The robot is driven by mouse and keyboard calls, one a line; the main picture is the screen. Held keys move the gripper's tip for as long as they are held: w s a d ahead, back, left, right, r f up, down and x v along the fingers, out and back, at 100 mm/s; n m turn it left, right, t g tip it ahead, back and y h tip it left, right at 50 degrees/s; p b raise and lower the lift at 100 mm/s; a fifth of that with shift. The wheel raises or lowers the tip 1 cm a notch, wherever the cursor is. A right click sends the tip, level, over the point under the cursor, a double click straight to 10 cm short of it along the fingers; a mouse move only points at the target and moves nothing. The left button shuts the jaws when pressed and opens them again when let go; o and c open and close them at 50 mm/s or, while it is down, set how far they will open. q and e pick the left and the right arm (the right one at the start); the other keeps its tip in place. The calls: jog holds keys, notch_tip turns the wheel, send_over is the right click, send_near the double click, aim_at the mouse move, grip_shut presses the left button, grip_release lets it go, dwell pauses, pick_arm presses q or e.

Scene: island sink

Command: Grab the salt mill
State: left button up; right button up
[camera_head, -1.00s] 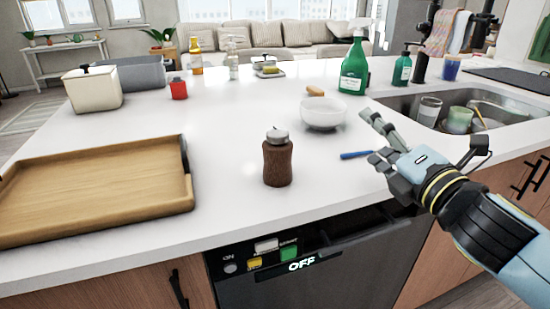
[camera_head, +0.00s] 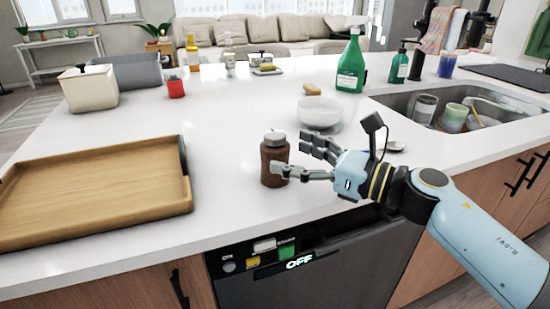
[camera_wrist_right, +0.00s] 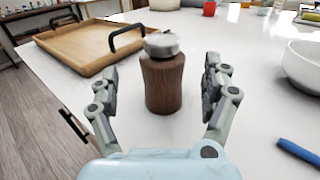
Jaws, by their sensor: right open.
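The salt mill (camera_head: 274,160) is a dark brown wooden body with a grey metal top. It stands upright on the white counter near the front edge. My right gripper (camera_head: 294,160) is open just to its right, fingers pointing at it. In the right wrist view the mill (camera_wrist_right: 162,82) stands ahead, between the spread fingers of the gripper (camera_wrist_right: 162,80), with visible space on both sides. In the head view a finger overlaps the mill's right side. My left gripper is not in view.
A wooden tray (camera_head: 90,190) with dark handles lies left of the mill. A white bowl (camera_head: 320,112) stands behind my right gripper, and a sink (camera_head: 392,103) is at the right. A blue object (camera_wrist_right: 298,152) lies right of the gripper. The counter around the mill is clear.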

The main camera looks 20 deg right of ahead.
aim_at(262, 142)
jog(key=x, duration=0.2)
jog(key=p+x, duration=0.1)
jog(key=x, duration=0.1)
jog(key=shift+w+d+r, duration=0.1)
jog(key=shift+w+r, duration=0.05)
jog(key=shift+r, duration=0.1)
jog(key=shift+w+a+f, duration=0.1)
jog(key=shift+w+a, duration=0.2)
jog(key=c, duration=1.4)
